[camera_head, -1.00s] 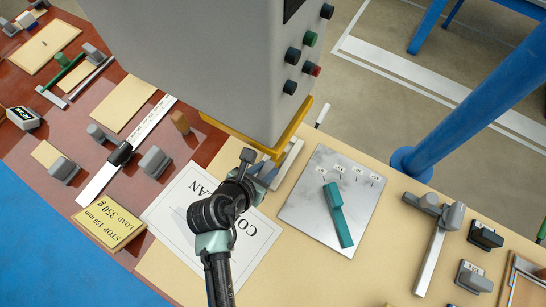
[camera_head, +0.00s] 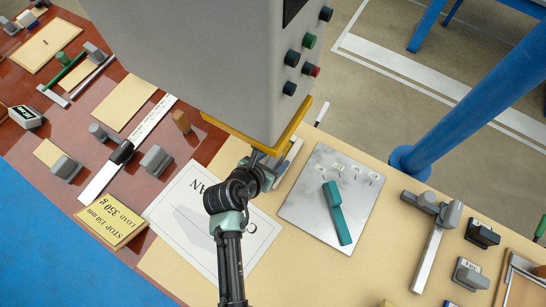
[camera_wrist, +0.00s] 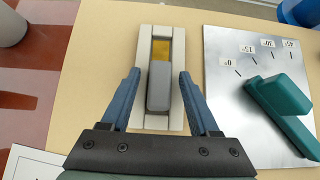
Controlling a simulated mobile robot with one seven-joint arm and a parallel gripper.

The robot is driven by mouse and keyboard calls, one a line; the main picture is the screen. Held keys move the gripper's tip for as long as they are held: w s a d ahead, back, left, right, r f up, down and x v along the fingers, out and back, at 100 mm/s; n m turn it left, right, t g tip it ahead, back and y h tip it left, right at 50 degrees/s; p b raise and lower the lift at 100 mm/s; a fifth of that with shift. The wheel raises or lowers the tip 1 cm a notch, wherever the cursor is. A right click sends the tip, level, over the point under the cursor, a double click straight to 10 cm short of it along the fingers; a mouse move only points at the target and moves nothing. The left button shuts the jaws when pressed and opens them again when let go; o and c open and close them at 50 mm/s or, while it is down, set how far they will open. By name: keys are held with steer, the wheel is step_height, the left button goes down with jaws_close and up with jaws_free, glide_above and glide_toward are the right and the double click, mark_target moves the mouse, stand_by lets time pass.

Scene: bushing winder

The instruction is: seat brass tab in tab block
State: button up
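The pale tab block (camera_wrist: 145,47) lies on the tan table in the wrist view, with a long recess down its middle. The brass tab (camera_wrist: 162,50) shows as a flat yellow piece at the far end of the recess. A grey block (camera_wrist: 159,93) lies at the nearer part of the recess; I cannot tell whether it is joined to the brass. My gripper (camera_wrist: 160,73) is open, its blue fingers on either side of the tab block and nothing held. In the head view the tab block (camera_head: 291,153) is partly hidden by my arm and the machine.
A grey machine housing (camera_head: 205,60) with a yellow lower edge (camera_head: 245,143) overhangs close by. To the right lies a metal plate (camera_head: 308,207) with angle marks and a teal-handled piece (camera_head: 338,212). A printed sheet (camera_head: 188,222) lies under my arm.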

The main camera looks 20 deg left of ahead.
steer(key=v, duration=1.2)
steer(key=shift+r, duration=0.1)
stand_by(0.4)
steer(key=shift+s+d, duration=0.1)
